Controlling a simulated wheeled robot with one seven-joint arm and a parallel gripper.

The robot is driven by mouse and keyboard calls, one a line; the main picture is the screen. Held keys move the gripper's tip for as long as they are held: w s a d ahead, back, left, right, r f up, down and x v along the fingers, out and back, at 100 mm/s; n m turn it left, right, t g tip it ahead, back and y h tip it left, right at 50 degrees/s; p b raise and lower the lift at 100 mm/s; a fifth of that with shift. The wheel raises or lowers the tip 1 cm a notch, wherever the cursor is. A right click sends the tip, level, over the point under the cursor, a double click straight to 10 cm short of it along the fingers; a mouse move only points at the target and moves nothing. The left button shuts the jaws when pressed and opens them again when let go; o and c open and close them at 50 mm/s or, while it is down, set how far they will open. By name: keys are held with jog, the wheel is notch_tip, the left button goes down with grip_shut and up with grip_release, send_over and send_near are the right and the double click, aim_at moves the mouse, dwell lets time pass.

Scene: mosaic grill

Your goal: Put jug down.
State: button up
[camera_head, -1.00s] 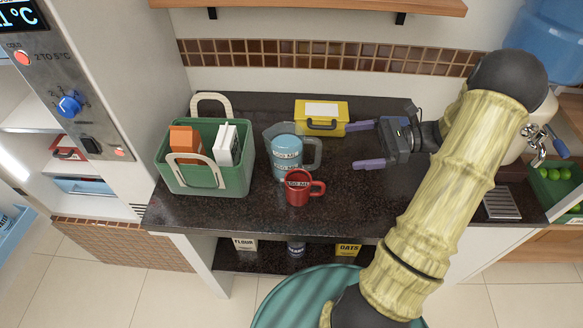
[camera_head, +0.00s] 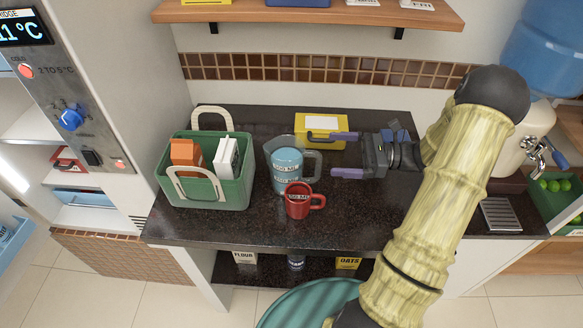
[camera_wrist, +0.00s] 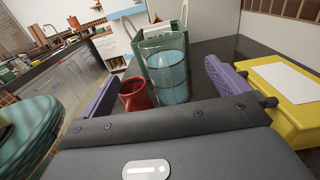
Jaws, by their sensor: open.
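The jug (camera_head: 287,170) is a clear pitcher with blue contents and a handle on its right side. It stands upright on the dark counter (camera_head: 350,215), behind and slightly left of the red mug. My gripper (camera_head: 338,155) is open and empty, to the right of the jug, its purple fingers pointing left toward the handle. The fingertips look close to the handle but apart from it. In the wrist view the jug (camera_wrist: 166,72) stands ahead between the two fingers, further off, with its handle toward me.
A red mug (camera_head: 297,204) stands in front of the jug. A green basket (camera_head: 232,192) with cartons is on the left. A yellow box (camera_head: 310,124) lies behind, close to the upper finger. A water dispenser (camera_head: 527,135) stands at the right. The front right counter is clear.

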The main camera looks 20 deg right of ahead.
aim_at(301, 148)
jog(key=x, duration=0.4)
jog(key=shift+w+a+p, duration=0.15)
jog(key=shift+a+p, duration=0.15)
jog(key=shift+a, duration=0.1)
jog(key=x, duration=0.1)
jog(key=p+x, duration=0.1)
jog(key=x, duration=0.2)
jog(key=shift+w+a+r, duration=0.1)
jog(key=shift+a+r, duration=0.05)
jog(key=shift+r, duration=0.2)
jog(key=shift+w+a+f+p, duration=0.1)
jog(key=shift+w+a+p, duration=0.15)
jog(key=shift+a, duration=0.2)
jog(key=shift+c, duration=0.2)
jog(key=c, duration=2)
